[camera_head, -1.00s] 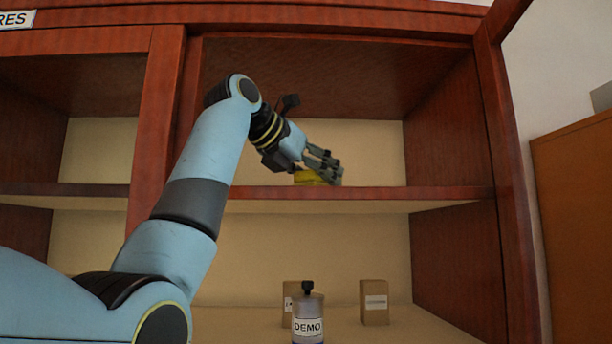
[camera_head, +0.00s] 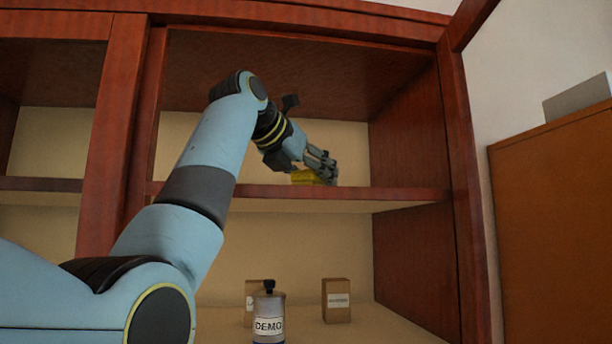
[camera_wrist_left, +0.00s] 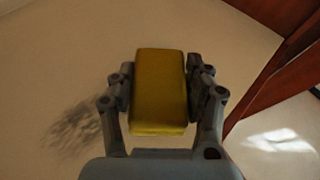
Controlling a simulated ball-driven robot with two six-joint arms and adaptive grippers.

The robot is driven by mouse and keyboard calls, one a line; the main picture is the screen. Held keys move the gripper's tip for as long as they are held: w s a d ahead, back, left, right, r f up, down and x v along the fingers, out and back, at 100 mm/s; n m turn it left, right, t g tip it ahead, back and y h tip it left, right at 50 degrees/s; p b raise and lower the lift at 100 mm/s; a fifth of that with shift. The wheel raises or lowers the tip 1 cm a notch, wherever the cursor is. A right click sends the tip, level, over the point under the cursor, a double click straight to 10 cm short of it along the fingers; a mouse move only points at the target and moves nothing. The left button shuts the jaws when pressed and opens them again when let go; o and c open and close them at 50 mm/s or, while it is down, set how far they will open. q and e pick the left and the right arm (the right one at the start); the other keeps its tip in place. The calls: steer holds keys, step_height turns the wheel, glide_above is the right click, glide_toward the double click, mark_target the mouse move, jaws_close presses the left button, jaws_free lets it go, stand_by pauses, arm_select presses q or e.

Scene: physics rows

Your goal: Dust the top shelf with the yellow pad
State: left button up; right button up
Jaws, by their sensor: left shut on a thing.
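My left gripper (camera_head: 322,170) is shut on the yellow pad (camera_head: 303,177), inside the upper compartment of the open cabinet. The pad shows just above the front edge of the top shelf (camera_head: 340,194), near the right side wall. In the left wrist view the pad (camera_wrist_left: 159,92) sits between both fingers of the gripper (camera_wrist_left: 160,85), over a pale surface. A dark grey smudge of dust (camera_wrist_left: 78,128) lies on that surface, left of the pad and apart from it. I cannot tell whether the pad touches the shelf. My right gripper is not in view.
Below the shelf stand a grey bottle labelled DEMO (camera_head: 268,318), a brown box (camera_head: 336,300) and another box (camera_head: 252,290) partly behind the bottle. The cabinet's right wall (camera_head: 408,130) and left upright (camera_head: 115,130) bound the compartment. A brown cupboard (camera_head: 560,230) stands right.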

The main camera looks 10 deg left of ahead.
arm_select(q)
steer(key=shift+w+d, duration=0.3)
steer(key=shift+d, duration=0.85)
steer(key=shift+w+d, duration=0.35)
steer(key=shift+d, duration=0.8)
steer(key=shift+w+d, duration=0.3)
steer(key=shift+d, duration=0.85)
steer(key=shift+s+a+f, duration=0.1)
steer(key=shift+a+f, duration=0.05)
steer(key=shift+a, duration=0.3)
steer(key=shift+s+a+r, duration=0.1)
steer(key=shift+s+a, duration=0.25)
steer(key=shift+a, duration=0.85)
steer(key=shift+s+a+r, duration=0.1)
steer(key=shift+s+a, duration=0.2)
steer(key=shift+a, duration=0.9)
steer(key=shift+s+a, duration=0.35)
steer(key=shift+a, duration=0.85)
steer(key=shift+s+a, duration=0.55)
steer(key=shift+a, duration=1.35)
steer(key=shift+s+a, duration=0.55)
steer(key=shift+a, duration=1.4)
steer(key=shift+s+a, duration=0.55)
steer(key=shift+a, duration=1.35)
steer(key=shift+w+d+r, duration=0.1)
steer(key=shift+w+r, duration=0.1)
steer(key=shift+w, duration=0.55)
